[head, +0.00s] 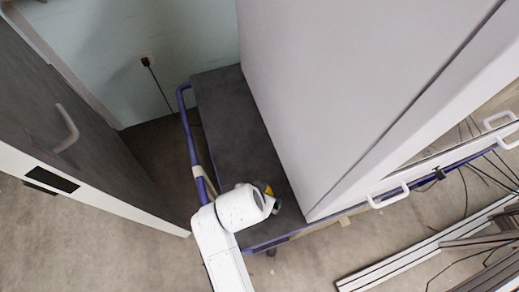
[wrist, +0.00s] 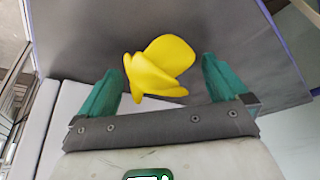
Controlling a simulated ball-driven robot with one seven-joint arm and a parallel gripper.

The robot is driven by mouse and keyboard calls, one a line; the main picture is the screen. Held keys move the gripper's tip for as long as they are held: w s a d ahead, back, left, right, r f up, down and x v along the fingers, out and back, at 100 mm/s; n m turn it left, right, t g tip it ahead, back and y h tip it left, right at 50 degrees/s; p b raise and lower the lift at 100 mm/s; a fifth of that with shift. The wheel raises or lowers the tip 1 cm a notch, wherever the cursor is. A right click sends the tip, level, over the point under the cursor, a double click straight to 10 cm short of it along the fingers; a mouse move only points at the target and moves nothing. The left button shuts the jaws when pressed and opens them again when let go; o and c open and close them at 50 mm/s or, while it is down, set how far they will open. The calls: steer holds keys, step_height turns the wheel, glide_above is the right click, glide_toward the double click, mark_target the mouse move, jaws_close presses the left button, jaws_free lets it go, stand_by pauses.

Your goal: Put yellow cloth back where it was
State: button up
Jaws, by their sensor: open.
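The yellow cloth (wrist: 160,68) is a crumpled bundle. In the wrist view it lies over the dark grey trolley top (wrist: 100,30), between and slightly beyond my two green fingers. My gripper (wrist: 165,75) is open, with one finger on each side of the cloth and a gap on both sides. I cannot tell whether the cloth rests fully on the surface. In the head view only a small piece of the cloth (head: 264,188) shows beside my white wrist; the rest is hidden, and the trolley top (head: 240,120) shows around it.
A large white cabinet (head: 330,90) stands along the right side of the trolley top. A blue rail (head: 190,135) runs along its left edge. A grey door (head: 60,110) with a handle is at the left. Metal profiles (head: 420,250) and cables lie on the floor at lower right.

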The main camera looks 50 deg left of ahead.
steer(key=shift+r, duration=0.1)
steer(key=v, duration=1.2)
steer(key=shift+p, duration=0.3)
steer(key=w+d+f+m+g+h, duration=0.1)
steer(key=w+d+f, duration=0.15)
steer(key=d, duration=1.05)
steer(key=w+d+f+m+g+h, duration=0.15)
steer(key=w+d, duration=0.25)
steer(key=d, duration=0.8)
steer(key=s+d+m, duration=0.1)
steer(key=s+d, duration=0.3)
steer(key=d, duration=0.4)
steer(key=s+d+f+m, duration=0.1)
steer(key=s+d, duration=0.4)
steer(key=d, duration=0.4)
steer(key=shift+d, duration=0.3)
steer(key=shift+w+m+g+y, duration=0.1)
steer(key=shift+m+g+y, duration=0.15)
